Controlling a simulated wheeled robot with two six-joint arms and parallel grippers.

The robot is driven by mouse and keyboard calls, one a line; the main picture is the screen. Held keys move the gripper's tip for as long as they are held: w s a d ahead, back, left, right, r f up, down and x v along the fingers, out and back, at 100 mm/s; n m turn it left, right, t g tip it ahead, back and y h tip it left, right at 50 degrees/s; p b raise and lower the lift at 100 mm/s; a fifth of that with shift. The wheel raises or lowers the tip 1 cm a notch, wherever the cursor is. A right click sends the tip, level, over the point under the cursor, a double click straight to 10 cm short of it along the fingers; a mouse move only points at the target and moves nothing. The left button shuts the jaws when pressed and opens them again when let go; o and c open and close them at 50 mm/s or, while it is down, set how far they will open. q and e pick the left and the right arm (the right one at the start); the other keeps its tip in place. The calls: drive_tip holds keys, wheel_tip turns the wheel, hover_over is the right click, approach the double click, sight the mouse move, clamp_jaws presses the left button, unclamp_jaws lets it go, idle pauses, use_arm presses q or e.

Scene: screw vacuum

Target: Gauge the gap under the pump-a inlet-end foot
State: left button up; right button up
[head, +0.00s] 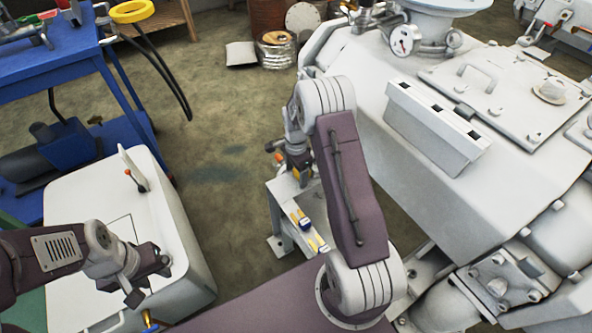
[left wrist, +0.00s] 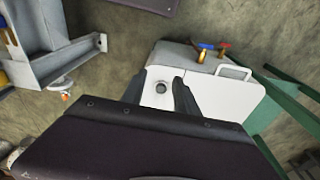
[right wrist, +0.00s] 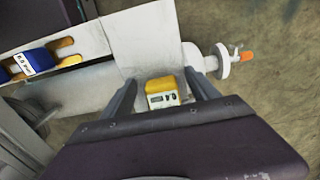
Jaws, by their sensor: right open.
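The big white machine (head: 470,160) fills the right of the head view. I cannot tell which of its feet is the inlet-end foot. A yellow-and-white device (right wrist: 162,92) with a small display lies on a pale surface in the right wrist view. My right gripper (right wrist: 160,92) is open, with one finger on each side of the device in that view; contact cannot be told. A blue piece with yellow ends and a white label (right wrist: 36,62) lies on the beam beside it. My left gripper (left wrist: 168,90) is open and empty above a white box (head: 85,225).
The grey stand (head: 282,215) carries several small blue and yellow pieces next to the machine. An orange-tipped valve (right wrist: 246,57) sticks out near my right gripper. A blue cart (head: 110,85) stands at left. Floor (head: 215,165) between cart and machine is clear.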

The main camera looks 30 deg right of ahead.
sight(282, 186)
clamp_jaws()
drive_tip(key=shift+s+a+p, duration=0.15)
drive_tip(key=shift+a+p, duration=0.2)
drive_tip(key=shift+a, duration=1.05)
drive_tip(key=shift+s+a+p, duration=0.1)
drive_tip(key=shift+a+p, duration=0.25)
drive_tip(key=shift+a, duration=1.05)
drive_tip(key=shift+r, duration=0.2)
drive_tip(key=shift+r+p, duration=2.45)
drive_tip(key=shift+p, duration=0.1)
drive_tip(key=shift+f, duration=0.1)
